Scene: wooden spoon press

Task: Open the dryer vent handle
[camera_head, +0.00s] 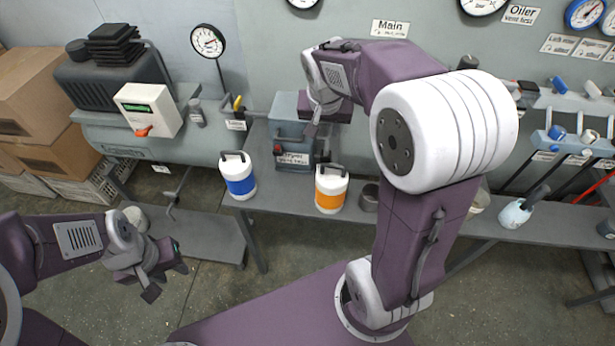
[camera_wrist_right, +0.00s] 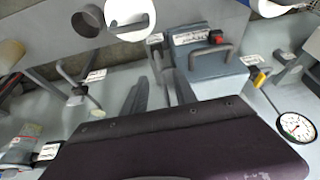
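The dryer (camera_head: 288,128) is a grey-blue box at the back of the bench with a white label on its front. It also shows in the right wrist view (camera_wrist_right: 208,82), with a small red and black part (camera_wrist_right: 216,37) near the label and a thin grey lever beside it. I cannot tell for certain which part is the vent handle. My right gripper (camera_head: 318,140) is at the dryer's right side, partly hidden by my arm. In the right wrist view its two fingers (camera_wrist_right: 160,88) are apart. My left gripper (camera_head: 166,278) is open and empty, low at the left, away from the dryer.
A blue-banded canister (camera_head: 238,178) and an orange-banded canister (camera_head: 331,190) stand on the bench before the dryer. A yellow-handled valve (camera_head: 238,104) is left of it. A white control box (camera_head: 149,110) and compressor stand further left. Levers line the right side.

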